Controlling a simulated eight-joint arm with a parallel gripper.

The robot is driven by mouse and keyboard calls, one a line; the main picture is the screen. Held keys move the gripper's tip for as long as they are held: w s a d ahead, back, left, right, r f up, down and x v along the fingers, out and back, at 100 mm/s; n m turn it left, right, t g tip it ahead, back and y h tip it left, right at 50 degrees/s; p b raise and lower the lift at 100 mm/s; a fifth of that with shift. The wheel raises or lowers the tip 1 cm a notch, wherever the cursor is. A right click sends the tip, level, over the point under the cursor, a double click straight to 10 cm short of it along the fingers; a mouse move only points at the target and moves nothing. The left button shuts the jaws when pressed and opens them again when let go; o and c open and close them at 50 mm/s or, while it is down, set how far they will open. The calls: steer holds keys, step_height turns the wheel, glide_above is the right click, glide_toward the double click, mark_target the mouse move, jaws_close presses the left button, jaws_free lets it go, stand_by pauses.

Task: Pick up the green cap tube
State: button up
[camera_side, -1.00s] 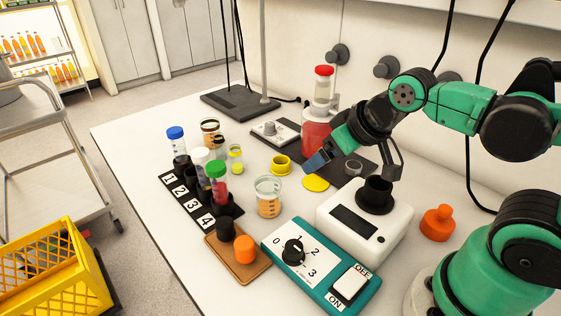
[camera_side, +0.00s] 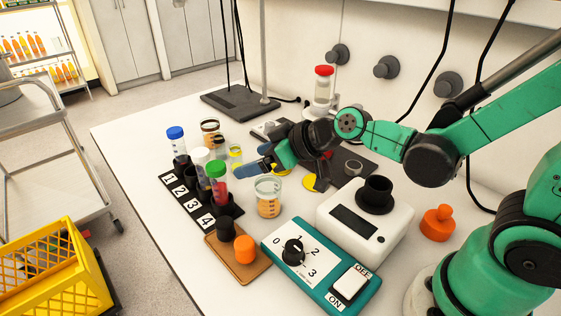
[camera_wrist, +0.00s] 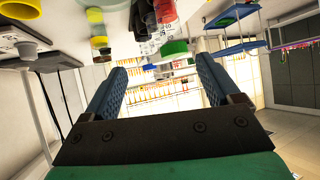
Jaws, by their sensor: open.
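The green cap tube (camera_side: 218,187), with red contents, stands upright in the black numbered rack (camera_side: 187,197), near positions 3 and 4. My gripper (camera_side: 254,160) is to its right at about cap height, with its blue fingers pointing left toward the tubes. The gripper is open and empty, apart from the tube. In the wrist view, which looks upside down, the green cap (camera_wrist: 175,47) lies beyond and between the two spread fingers (camera_wrist: 162,72). The tube's lower end is hidden in the rack.
A white-capped tube (camera_side: 200,156) and a blue-capped tube (camera_side: 176,137) stand close by in the rack. A beaker (camera_side: 268,196) stands just right of the green cap tube. A brown tray (camera_side: 252,269) with an orange cap (camera_side: 245,249) is in front.

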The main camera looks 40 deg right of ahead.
mark_target(225, 169)
steer(key=shift+w+a+f+n+t+y, duration=0.75)
steer(key=shift+w+a+t, duration=0.2)
steer(key=shift+a, duration=0.1)
steer(key=shift+x, duration=2.8)
jaws_close()
